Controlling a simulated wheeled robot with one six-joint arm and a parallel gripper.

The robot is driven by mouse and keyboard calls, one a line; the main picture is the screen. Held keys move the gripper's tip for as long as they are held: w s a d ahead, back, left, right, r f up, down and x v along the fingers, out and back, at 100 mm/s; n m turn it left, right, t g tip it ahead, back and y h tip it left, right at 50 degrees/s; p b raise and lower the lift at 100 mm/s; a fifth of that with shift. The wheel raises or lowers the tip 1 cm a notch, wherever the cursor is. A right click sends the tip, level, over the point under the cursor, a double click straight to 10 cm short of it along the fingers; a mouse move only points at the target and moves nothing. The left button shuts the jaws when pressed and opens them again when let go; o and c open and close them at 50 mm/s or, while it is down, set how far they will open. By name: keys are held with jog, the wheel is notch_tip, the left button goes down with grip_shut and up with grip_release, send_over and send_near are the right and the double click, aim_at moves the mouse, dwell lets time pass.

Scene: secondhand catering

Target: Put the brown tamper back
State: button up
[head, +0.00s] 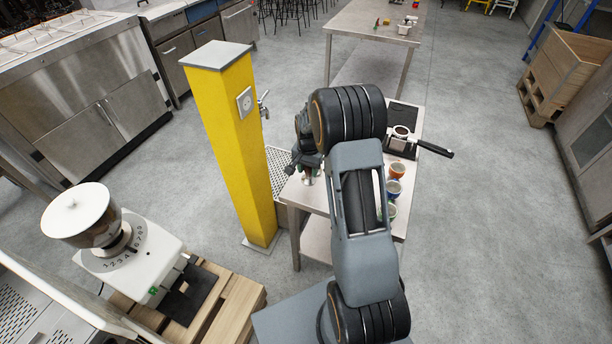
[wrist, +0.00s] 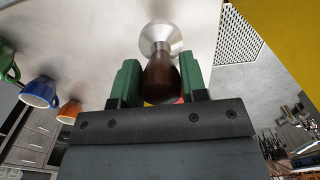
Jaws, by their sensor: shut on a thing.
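The brown tamper (wrist: 162,78) has a dark brown handle and a flared silver metal base. In the wrist view my gripper (wrist: 161,88) is shut on the handle between its green fingers, with the base pointing away from the gripper toward the pale tabletop. I cannot tell whether the base touches the tabletop. In the head view my gripper (head: 306,160) is over the left side of the small metal table (head: 312,199), beside the yellow post. My arm hides much of the table, and only a bit of the tamper's base (head: 309,180) shows there.
Orange (head: 397,170), blue (head: 393,188) and green cups stand on the table's right side. A portafilter (head: 436,150) rests near a black mat (head: 403,115), its handle overhanging the right edge. The yellow post (head: 235,140) with a tap and a grille (head: 281,172) are close on the left.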

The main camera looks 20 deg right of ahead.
aim_at(306, 174)
jog(key=f, duration=0.3)
jog(key=shift+w+a+f, duration=0.15)
jog(key=shift+w+a, duration=0.05)
jog(key=shift+a, duration=0.15)
jog(key=shift+f, duration=0.3)
jog(key=shift+f, duration=0.15)
jog(key=o, duration=1.1)
